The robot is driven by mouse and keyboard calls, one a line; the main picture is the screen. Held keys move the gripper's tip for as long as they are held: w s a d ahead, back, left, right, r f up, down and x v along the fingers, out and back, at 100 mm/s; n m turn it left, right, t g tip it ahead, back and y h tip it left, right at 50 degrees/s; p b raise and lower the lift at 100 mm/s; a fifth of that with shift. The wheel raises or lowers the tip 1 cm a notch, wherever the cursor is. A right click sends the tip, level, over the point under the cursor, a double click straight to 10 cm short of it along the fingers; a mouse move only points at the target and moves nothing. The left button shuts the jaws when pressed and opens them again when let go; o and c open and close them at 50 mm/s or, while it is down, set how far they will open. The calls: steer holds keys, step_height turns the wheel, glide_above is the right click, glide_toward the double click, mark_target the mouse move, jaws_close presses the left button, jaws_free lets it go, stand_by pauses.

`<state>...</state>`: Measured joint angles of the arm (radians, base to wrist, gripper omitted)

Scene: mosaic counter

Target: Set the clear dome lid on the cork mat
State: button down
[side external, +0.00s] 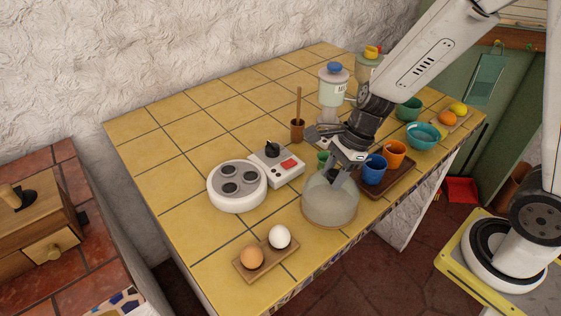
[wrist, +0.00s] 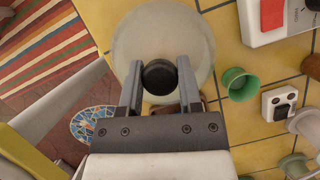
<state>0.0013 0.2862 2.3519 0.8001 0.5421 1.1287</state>
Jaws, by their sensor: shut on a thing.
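The clear dome lid (side external: 330,205) is at the front of the yellow tiled counter, upright, left of the cup tray. In the wrist view the lid (wrist: 195,40) is a pale see-through disc with a dark round knob (wrist: 159,77). My gripper (wrist: 159,82) is shut on that knob, one finger on each side. In the side view my gripper (side external: 337,178) is directly above the lid. I cannot tell whether the lid's rim touches the surface below. I cannot make out the cork mat for certain; the lid may hide it.
A brown tray (side external: 402,182) with blue and orange cups stands close on the right. A green cup (wrist: 238,84) is near the lid. A control box (side external: 277,165) and round burner unit (side external: 237,185) are left. An egg board (side external: 265,259) is at front left.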

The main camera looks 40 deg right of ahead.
stand_by(0.7)
steer(key=shift+c, duration=1)
jaws_free()
steer(key=shift+f, duration=0.1)
steer(key=shift+r, duration=3.55)
